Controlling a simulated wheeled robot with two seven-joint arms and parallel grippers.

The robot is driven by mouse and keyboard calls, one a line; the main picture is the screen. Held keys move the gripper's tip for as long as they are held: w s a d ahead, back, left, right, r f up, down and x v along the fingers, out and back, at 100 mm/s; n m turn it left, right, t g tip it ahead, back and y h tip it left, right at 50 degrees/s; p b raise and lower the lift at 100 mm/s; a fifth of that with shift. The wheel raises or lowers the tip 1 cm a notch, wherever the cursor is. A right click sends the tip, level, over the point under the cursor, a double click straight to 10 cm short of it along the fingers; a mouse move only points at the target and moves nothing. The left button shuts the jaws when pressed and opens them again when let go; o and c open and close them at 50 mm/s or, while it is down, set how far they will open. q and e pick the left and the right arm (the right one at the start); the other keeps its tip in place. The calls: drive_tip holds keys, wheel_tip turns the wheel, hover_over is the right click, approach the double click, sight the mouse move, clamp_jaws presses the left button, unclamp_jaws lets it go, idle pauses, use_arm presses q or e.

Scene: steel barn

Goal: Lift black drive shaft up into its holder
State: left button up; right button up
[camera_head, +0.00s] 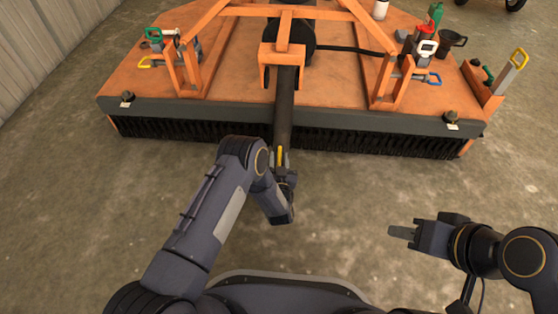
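The black drive shaft (284,112) runs from under the orange holder bracket (282,52) on the machine's frame down toward me, past the machine's front edge. A narrow yellow piece (281,154) shows at its near end. My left gripper (280,158) is at that near end, with its fingers around or beside the yellow piece. My own wrist hides part of the contact, so I cannot tell whether they are closed on it. My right gripper (402,232) is empty over the floor at the lower right, pointing left, well apart from the shaft. Its finger gap does not show clearly.
The orange sweeper (230,82) with its black brush (375,141) spans the upper view. Orange frame bars (395,80) rise on both sides. The concrete floor (350,200) between my arms is clear.

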use_arm(q)
clamp_jaws()
drive_tip(key=s+r+g+p, duration=0.2)
drive_tip(key=r+g+p, duration=0.1)
drive_tip(key=r+p, duration=1.1)
drive_tip(key=s+r+g+p, duration=0.1)
drive_tip(key=r+g+p, duration=0.3)
drive_tip(key=r+p, duration=0.9)
drive_tip(key=shift+s+r+m+h+p, duration=0.3)
drive_tip(key=shift+s+r+p, duration=0.05)
drive_tip(key=shift+r, duration=0.45)
